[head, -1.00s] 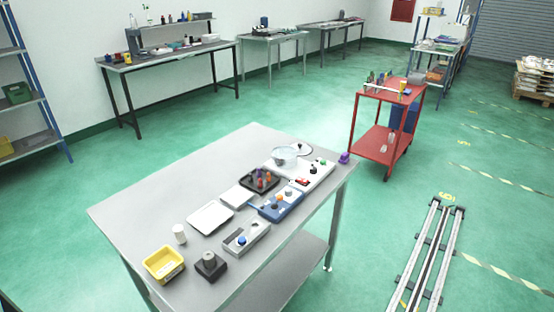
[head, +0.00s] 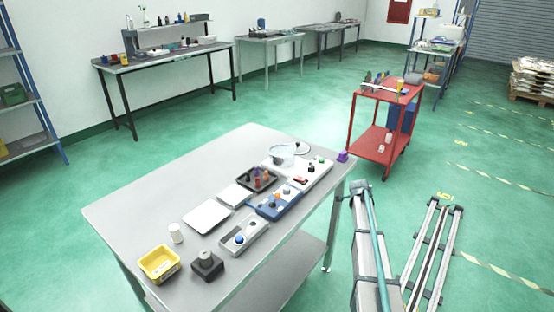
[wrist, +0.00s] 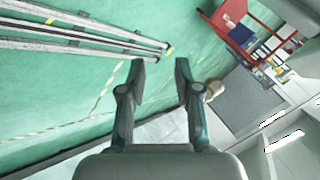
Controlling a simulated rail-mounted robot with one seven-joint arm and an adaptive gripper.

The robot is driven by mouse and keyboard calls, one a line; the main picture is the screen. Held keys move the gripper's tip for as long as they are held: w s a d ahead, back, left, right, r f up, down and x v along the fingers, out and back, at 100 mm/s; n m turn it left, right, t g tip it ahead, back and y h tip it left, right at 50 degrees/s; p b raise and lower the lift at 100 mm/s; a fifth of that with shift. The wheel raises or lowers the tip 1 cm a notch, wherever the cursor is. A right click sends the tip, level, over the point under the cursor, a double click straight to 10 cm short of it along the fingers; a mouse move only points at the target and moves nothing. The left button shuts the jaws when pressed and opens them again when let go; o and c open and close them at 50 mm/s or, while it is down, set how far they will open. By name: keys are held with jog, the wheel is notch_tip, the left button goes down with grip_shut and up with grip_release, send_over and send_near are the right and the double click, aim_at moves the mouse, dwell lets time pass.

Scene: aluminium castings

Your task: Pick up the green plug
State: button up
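The green plug (head: 321,160) looks like a tiny green spot on the far right part of the white board (head: 312,172), at the right end of the grey table; its shape is too small to make out. My gripper (wrist: 159,65) shows in the wrist view with its two dark fingers apart and nothing between them. It points over green floor, and I cannot pick out the green plug in that view. In the head view my arm (head: 370,245) stands beside the table's right edge, apart from the plug.
The grey table (head: 135,215) also holds a glass bowl (head: 282,150), a dark tray (head: 250,187), a blue block (head: 264,210), a yellow bin (head: 145,265) and a purple item (head: 342,156). A red cart (head: 375,95) stands behind. Floor rails (head: 420,250) lie to the right.

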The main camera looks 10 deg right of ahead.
jog(key=w+d+r+m+t, duration=0.1)
jog(key=w+d+r+m, duration=0.1)
jog(key=w+r, duration=0.45)
jog(key=w+d+r+m+t+h, duration=0.1)
jog(key=w+d+r+m, duration=0.2)
jog(key=r, duration=0.6)
jog(key=w+d+r+m, duration=0.2)
jog(key=w+r, duration=0.2)
jog(key=r, duration=0.4)
jog(key=m+g+y+p, duration=0.3)
jog(key=g+y+p, duration=0.2)
jog(key=y, duration=0.4)
send_over(277, 153)
jog(key=s+d, duration=0.1)
jog(key=s, duration=0.1)
notch_tip(277, 153, down, 3)
jog(key=shift+d+r, duration=0.15)
jog(key=shift+p+x, duration=1.2)
jog(key=shift+x, duration=1.65)
jog(key=shift+d, duration=0.2)
jog(key=c, duration=0.3)
